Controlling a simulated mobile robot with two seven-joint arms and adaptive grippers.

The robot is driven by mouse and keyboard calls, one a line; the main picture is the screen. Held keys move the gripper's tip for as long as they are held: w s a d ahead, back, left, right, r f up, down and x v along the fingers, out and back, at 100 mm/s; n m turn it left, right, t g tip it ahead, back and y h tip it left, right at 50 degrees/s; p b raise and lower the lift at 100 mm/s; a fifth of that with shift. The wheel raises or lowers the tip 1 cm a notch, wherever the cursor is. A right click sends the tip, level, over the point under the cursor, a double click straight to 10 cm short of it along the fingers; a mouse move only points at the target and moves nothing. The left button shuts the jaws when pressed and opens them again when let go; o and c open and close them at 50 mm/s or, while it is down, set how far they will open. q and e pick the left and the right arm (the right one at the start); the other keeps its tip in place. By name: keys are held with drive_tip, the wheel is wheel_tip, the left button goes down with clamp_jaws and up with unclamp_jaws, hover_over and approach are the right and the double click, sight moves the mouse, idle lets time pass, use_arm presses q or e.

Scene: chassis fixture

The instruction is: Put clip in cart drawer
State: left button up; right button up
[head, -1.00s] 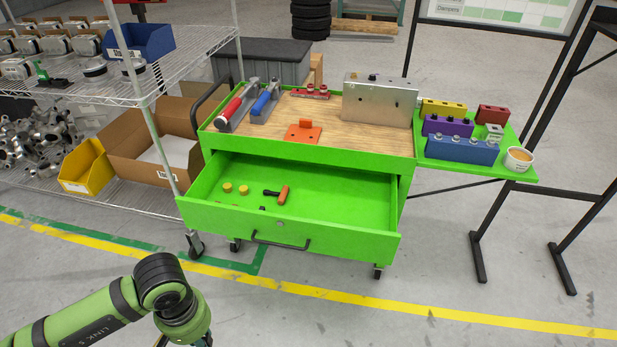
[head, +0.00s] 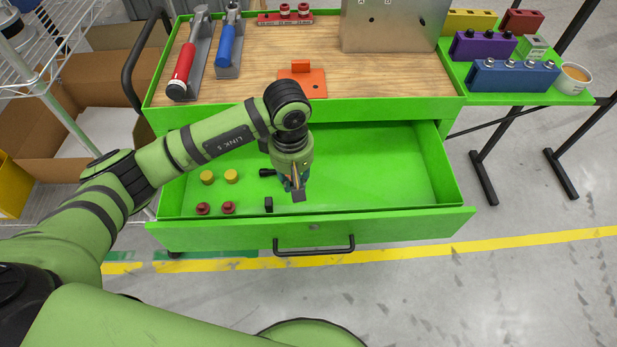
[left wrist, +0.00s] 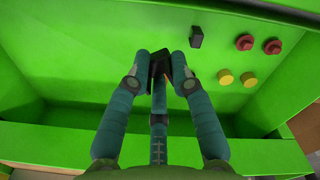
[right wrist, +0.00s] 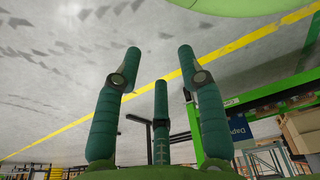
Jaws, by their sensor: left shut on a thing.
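The green cart drawer (head: 390,223) stands pulled open below the cart top; its floor also shows in the left wrist view (left wrist: 80,50). My left gripper (head: 294,184) reaches down over the middle of the drawer. It is shut on a small dark clip (head: 299,195), whose dark body shows between the fingertips in the left wrist view (left wrist: 160,63). I cannot tell whether the clip touches the drawer floor. My right gripper (right wrist: 159,55) is open and empty over the floor, outside the head view.
In the drawer lie two yellow caps (head: 219,176), two red knobs (head: 215,208) and a small black block (head: 268,204). A black tip (head: 267,172) shows beside my gripper. The drawer's right side is bare. An orange bracket (head: 302,80) sits on the cart top.

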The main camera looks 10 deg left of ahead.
use_arm(q)
drive_tip(key=w+d+f+n+b, duration=0.4)
drive_tip(key=n+b, duration=0.5)
drive_tip(key=n, duration=0.2)
hover_over(292, 208)
wheel_tip(292, 208, down, 7)
drive_tip(key=shift+f, duration=0.15)
wheel_tip(292, 208, down, 4)
drive_tip(key=shift+s+r, duration=0.1)
drive_tip(key=shift+f, duration=0.3)
drive_tip(key=o, duration=0.8)
drive_tip(key=shift+o, duration=0.2)
use_arm(e)
drive_tip(key=w+f+t, duration=0.2)
drive_tip(key=w+f, duration=0.6)
drive_tip(key=w, duration=0.1)
drive_tip(key=shift+a, duration=0.35)
use_arm(q)
drive_tip(key=shift+r, duration=0.15)
use_arm(e)
drive_tip(key=shift+w+r, duration=0.1)
